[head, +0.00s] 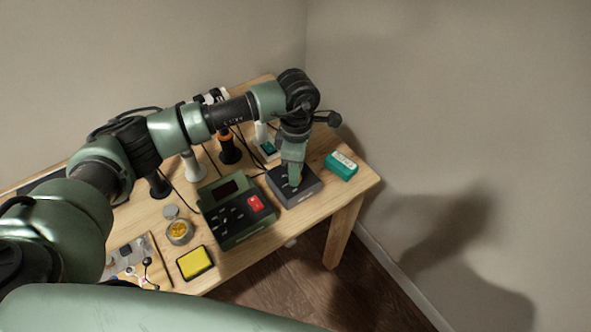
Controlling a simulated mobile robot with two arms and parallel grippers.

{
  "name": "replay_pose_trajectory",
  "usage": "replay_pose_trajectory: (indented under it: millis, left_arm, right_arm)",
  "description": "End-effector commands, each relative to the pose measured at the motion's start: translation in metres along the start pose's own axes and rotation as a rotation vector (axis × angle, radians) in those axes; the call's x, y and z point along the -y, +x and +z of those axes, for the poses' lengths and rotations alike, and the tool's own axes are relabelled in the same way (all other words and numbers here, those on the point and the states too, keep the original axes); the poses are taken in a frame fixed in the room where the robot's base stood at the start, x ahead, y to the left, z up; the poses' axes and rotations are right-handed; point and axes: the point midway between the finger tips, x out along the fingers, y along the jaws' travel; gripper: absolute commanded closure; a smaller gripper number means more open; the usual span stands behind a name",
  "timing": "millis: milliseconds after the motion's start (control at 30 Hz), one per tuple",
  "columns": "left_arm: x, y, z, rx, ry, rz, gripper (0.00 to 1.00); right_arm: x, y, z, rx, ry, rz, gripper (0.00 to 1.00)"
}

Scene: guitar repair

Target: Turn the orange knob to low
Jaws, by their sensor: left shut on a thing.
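My left gripper (293,183) reaches down from above onto the top of a small dark grey box (303,195) near the right end of the wooden workbench. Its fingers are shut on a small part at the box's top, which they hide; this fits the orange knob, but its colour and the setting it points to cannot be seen. My right gripper is not in view.
Left of the box stands a dark green device (236,232) with a screen and a red switch (256,202). A teal and white box (341,165) lies to the right. A yellow sponge tray (195,263) and a round tin (179,232) are at the front. Stands and cables crowd behind.

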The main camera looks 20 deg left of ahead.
Motion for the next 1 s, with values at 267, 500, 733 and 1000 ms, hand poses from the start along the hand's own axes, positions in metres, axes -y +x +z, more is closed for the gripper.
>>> replay_pose_trajectory:
  millis: [267,500,733,1000]
  left_arm:
    - [0.0,-0.001,0.001,0.002,0.0,0.001,0.52]
    - [-0.001,-0.007,0.001,0.002,0.0,0.003,0.52]
    - [-0.002,-0.044,0.001,0.004,0.0,0.005,0.52]
    - [0.0,-0.076,0.001,0.002,0.0,0.002,0.52]
  right_arm:
    - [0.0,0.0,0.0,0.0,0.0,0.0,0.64]
    - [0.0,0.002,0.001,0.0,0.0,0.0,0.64]
    - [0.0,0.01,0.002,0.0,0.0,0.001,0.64]
    - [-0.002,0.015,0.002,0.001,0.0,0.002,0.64]
